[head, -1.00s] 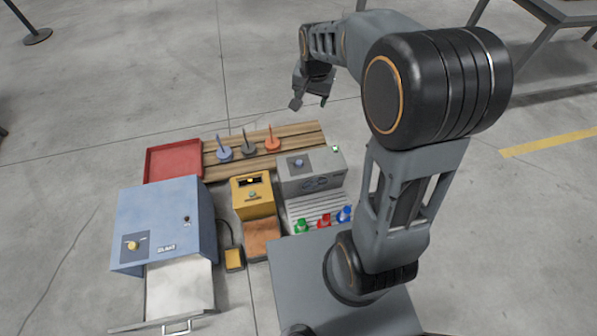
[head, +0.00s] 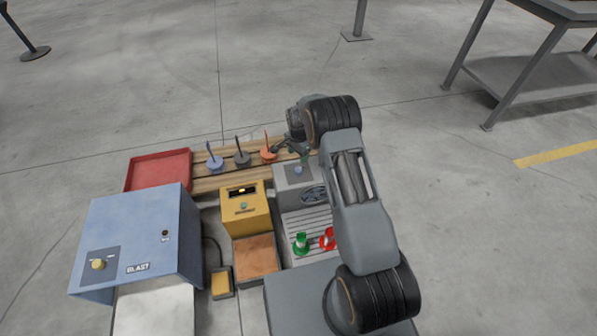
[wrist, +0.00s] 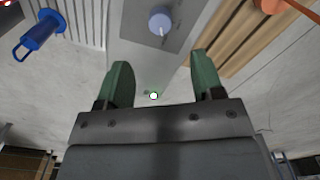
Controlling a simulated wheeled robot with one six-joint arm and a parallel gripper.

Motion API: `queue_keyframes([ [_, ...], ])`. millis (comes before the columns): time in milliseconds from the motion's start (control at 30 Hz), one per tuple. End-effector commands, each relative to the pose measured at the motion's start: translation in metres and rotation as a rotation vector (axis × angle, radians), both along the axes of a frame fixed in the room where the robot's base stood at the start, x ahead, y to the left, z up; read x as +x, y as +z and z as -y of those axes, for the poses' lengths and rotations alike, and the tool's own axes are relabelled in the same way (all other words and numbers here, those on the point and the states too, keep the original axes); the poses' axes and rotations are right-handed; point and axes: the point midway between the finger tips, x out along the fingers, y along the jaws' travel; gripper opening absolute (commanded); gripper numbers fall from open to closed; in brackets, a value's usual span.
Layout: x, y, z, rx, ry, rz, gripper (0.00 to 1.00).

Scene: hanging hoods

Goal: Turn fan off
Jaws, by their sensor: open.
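The fan unit is a grey box (head: 284,183) with a round fan grille (head: 314,193) on its front. A pale blue knob (head: 298,170) sits on a darker plate on its top; the knob also shows in the wrist view (wrist: 160,21) beyond my fingertips. A small lit green-white lamp (wrist: 153,96) shows on the box top between my fingers. My gripper (head: 294,152) is above the far side of the fan box, partly hidden by the wrist. In the wrist view my gripper (wrist: 162,68) is open and empty, its green fingers apart and clear of the knob.
A yellow box (head: 245,212), a blue blast cabinet (head: 140,232) and a red tray (head: 158,170) stand left. Upright tools, including an orange one (head: 267,152), stand on a wooden board behind. Green (head: 301,243), red and blue (wrist: 40,30) items sit on the slotted rack.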

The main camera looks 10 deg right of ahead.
Motion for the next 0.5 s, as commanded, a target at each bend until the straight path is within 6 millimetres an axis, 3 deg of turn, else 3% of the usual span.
queue_keyframes([
  [33,0.0,-0.015,0.0,0.0,0.0,-0.001,0.61],
  [200,-0.001,-0.047,0.0,0.0,0.001,-0.001,0.61],
  [500,0.0,-0.086,0.0,0.0,0.002,0.0,0.61],
])
